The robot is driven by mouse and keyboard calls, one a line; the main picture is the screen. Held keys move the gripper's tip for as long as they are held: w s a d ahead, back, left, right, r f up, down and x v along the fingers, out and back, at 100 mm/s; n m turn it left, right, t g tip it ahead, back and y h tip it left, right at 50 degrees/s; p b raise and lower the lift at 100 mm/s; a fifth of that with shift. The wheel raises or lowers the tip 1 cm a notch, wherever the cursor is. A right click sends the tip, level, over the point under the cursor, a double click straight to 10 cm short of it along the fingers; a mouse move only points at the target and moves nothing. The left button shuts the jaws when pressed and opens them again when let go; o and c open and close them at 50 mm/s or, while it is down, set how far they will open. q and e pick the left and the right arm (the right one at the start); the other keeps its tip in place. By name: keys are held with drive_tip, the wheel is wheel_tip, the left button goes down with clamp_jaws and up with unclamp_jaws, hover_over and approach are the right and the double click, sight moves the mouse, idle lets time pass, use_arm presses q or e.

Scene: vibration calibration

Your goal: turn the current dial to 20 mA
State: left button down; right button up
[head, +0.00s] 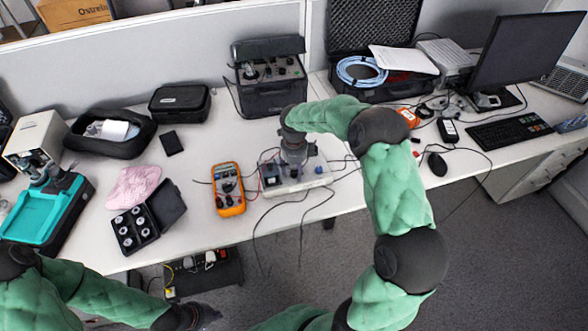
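A white box with a small dark meter (271,174) on its panel sits near the table's front edge. My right gripper (294,168) points down over the middle of this box, at or just above its top panel. The current dial cannot be made out; the gripper covers that part of the panel. The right fingertips are too small and hidden to tell open from shut. My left gripper (208,315) is low at the bottom of the picture, in front of the table and away from the box. Its fingers are too dark to read.
An orange multimeter (228,190) lies left of the box, with thin cables around both. A black case with weights (135,230) and a teal-based device (45,210) stand further left. An open black instrument case (272,95) is behind. A mouse (437,164) lies right.

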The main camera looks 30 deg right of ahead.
sight(294, 171)
wheel_tip(294, 171, up, 12)
idle(0.6)
idle(0.5)
